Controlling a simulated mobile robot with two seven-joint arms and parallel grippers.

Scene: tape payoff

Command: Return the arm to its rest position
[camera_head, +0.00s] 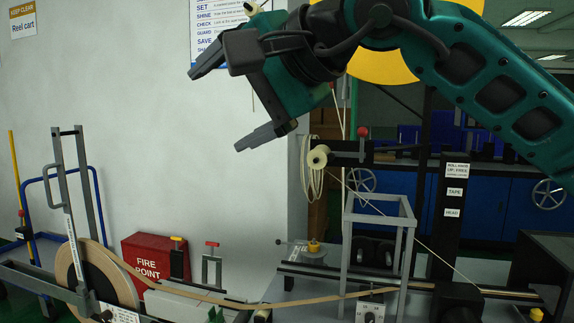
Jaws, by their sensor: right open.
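My right gripper (215,110) is at the upper middle, held high in front of the pale wall. Its two grey fingers point left and are spread apart, with only wall seen between them. My teal right arm (500,92) comes in from the right edge and crosses the upper right of the view. The gripper is up and to the left of a small cream spool (317,157) and looks apart from it. My left gripper is not in view.
A large tape reel (125,283) stands at lower left, its tan tape running right through a grey frame (347,245). A red fire point box (150,258) is by the wall. A dark post (452,225) with labels stands at right. A yellow disc (362,68) is partly hidden by my arm.

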